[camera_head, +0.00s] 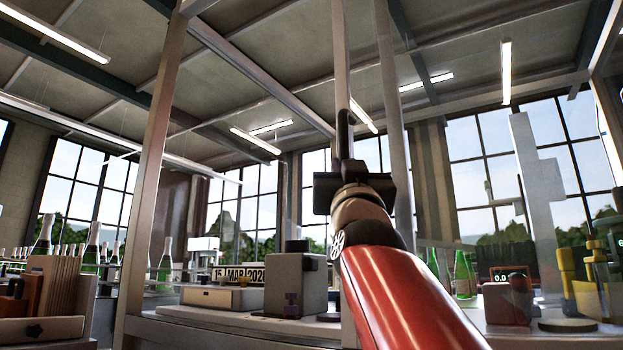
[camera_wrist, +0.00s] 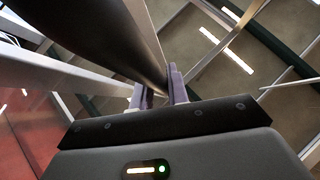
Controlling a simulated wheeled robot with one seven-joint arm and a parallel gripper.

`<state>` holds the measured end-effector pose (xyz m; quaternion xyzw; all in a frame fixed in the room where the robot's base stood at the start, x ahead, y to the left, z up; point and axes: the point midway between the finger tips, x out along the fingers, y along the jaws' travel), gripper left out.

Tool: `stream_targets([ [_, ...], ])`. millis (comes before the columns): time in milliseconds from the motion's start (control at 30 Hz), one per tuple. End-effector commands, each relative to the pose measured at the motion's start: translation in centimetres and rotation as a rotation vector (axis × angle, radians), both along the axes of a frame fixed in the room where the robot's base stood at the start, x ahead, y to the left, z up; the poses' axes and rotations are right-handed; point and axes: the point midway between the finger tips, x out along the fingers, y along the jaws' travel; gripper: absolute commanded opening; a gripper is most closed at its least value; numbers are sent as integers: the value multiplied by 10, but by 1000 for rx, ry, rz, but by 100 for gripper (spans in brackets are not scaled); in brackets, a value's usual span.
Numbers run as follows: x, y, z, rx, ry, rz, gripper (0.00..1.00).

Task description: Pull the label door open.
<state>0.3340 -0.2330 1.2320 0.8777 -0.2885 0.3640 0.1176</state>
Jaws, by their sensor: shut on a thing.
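A dark bar-shaped handle (camera_head: 343,122) stands upright against a pale vertical post (camera_head: 340,60) in the head view. My gripper (camera_head: 346,158) is at its lower part, with my red arm reaching up from below. In the wrist view, the purple-grey fingers of my gripper (camera_wrist: 158,88) are shut on the dark handle (camera_wrist: 130,40), one finger on each side. The door panel itself is hard to make out; a clear, reddish reflecting surface (camera_wrist: 30,110) shows at left in the wrist view. How far the door stands open I cannot tell.
Pale posts rise at left (camera_head: 153,160) and right (camera_head: 391,120) of the handle. A bench below bears a grey box (camera_head: 299,283), a date sign (camera_head: 238,273) and green bottles (camera_head: 165,265). A yellow device (camera_head: 590,285) stands far right. The space above is open.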

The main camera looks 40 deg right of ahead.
Motion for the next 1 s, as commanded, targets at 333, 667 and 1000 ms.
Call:
stream_targets([
  [333,0,0,0,0,0,0,25],
  [667,-22,15,-28,1,0,-1,25],
  [1000,-43,32,-55,1,1,0,25],
])
